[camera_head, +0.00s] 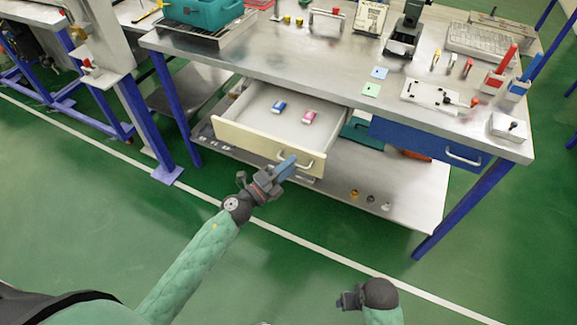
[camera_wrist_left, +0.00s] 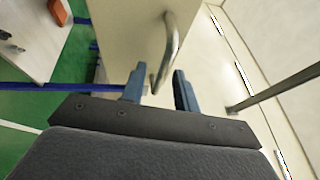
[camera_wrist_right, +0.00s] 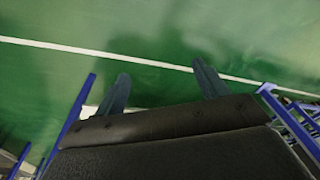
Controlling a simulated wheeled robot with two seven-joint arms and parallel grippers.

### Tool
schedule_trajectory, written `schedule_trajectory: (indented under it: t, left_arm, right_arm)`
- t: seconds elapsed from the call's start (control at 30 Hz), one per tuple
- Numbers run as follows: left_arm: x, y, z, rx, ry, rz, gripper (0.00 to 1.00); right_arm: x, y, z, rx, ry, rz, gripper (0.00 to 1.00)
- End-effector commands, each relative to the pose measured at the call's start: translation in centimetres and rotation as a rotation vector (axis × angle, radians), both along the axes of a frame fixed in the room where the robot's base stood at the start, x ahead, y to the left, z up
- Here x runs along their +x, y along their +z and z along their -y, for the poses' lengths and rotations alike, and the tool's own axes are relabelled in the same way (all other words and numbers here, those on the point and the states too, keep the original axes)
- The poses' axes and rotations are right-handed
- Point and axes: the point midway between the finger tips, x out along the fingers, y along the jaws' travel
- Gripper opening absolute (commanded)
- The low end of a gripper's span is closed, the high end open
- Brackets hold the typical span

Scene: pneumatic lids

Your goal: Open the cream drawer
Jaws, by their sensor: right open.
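The cream drawer (camera_head: 252,142), under the steel bench top, stands pulled out, with its inside showing. Its metal bar handle (camera_head: 306,165) is at the right part of the front. My left gripper (camera_head: 286,167) is at the handle. In the left wrist view the handle (camera_wrist_left: 170,42) runs between the two blue fingers of the left gripper (camera_wrist_left: 160,90). Slim gaps show beside the bar, so I cannot tell whether the fingers press on it. My right gripper (camera_wrist_right: 163,85) is open and empty over the floor; in the head view it (camera_head: 345,301) is low, away from the bench.
A blue pack (camera_head: 279,107) and a pink pack (camera_head: 308,116) lie in the drawer. A shut blue drawer (camera_head: 425,141) is to its right. The lower shelf (camera_head: 405,195) carries small parts. The green floor before the bench is clear.

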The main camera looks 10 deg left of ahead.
Motion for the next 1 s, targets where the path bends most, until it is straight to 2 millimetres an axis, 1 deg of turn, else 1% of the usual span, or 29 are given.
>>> schedule_trajectory:
  t: [0.17, 0.3, 0.57, 0.7, 0.8, 1.0]
  left_arm:
    - [-0.5, -0.3, -0.5, 0.0, 0.0, 0.0, 0.31]
    - [-1.7, -0.7, -1.4, 0.0, 0.0, -0.001, 0.31]
    - [-4.0, -1.2, -3.3, 0.001, -0.001, -0.001, 0.31]
    - [-5.1, -1.4, -4.4, 0.0, 0.001, -0.002, 0.31]
    - [-5.5, -1.4, -4.8, 0.001, 0.0, -0.001, 0.31]
    - [-5.8, -1.3, -5.1, 0.0, 0.0, 0.0, 0.31]
  right_arm:
    - [-0.1, 0.1, 0.0, 0.0, 0.001, -0.006, 0.73]
    - [-0.3, 3.3, 0.0, 0.007, -0.003, 0.008, 0.73]
    - [-1.5, 7.8, 0.3, 0.012, -0.002, 0.008, 0.73]
    - [-1.7, 8.2, 0.0, 0.021, 0.002, 0.018, 0.73]
    - [-1.8, 8.5, -0.1, 0.025, 0.004, 0.022, 0.73]
    - [-1.8, 8.7, -0.2, 0.028, 0.005, 0.025, 0.73]
